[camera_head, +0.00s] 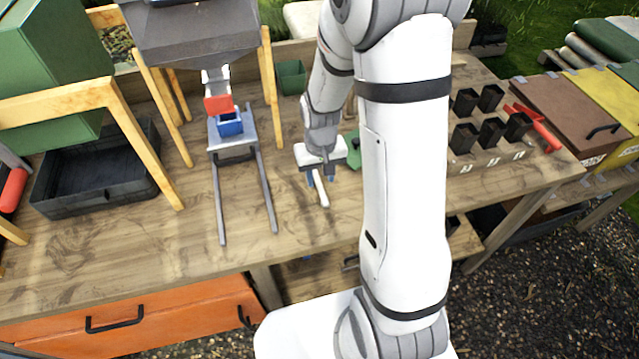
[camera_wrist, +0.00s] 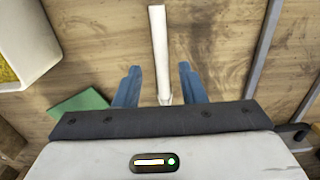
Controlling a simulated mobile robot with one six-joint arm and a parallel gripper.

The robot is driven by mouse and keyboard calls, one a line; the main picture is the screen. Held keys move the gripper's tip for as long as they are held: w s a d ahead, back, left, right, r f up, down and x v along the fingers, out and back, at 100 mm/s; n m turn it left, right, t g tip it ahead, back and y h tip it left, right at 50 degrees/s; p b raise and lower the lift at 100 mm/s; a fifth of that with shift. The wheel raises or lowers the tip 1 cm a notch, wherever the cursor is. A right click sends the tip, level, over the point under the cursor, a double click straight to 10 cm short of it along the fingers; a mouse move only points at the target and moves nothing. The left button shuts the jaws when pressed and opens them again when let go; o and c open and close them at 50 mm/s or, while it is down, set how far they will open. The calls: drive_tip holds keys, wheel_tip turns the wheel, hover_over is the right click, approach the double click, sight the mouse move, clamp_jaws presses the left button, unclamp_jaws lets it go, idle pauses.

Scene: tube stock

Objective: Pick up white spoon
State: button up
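The white spoon (camera_head: 321,189) lies on the wooden bench below my gripper in the head view. In the wrist view the spoon's white handle (camera_wrist: 159,50) runs up the picture, and its lower end lies between my fingers. My gripper (camera_wrist: 157,88) is open, with one blue finger on each side of the spoon and a gap on both sides. In the head view my gripper (camera_head: 319,180) points down over the spoon. The spoon's lower end is partly hidden behind the gripper body.
A metal rail frame (camera_head: 217,195) with a blue box (camera_head: 230,124) stands left of my gripper. A green object (camera_head: 353,150) lies close on the right. Several black pots (camera_head: 491,133) and a red tool (camera_head: 540,128) are farther right. A black tray (camera_head: 95,180) is at left.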

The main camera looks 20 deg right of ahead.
sight(319, 184)
drive_tip(key=shift+w+a+f, duration=0.1)
drive_tip(key=shift+a+f, duration=0.05)
drive_tip(key=shift+f, duration=1.4)
drive_tip(key=shift+c, duration=0.4)
clamp_jaws()
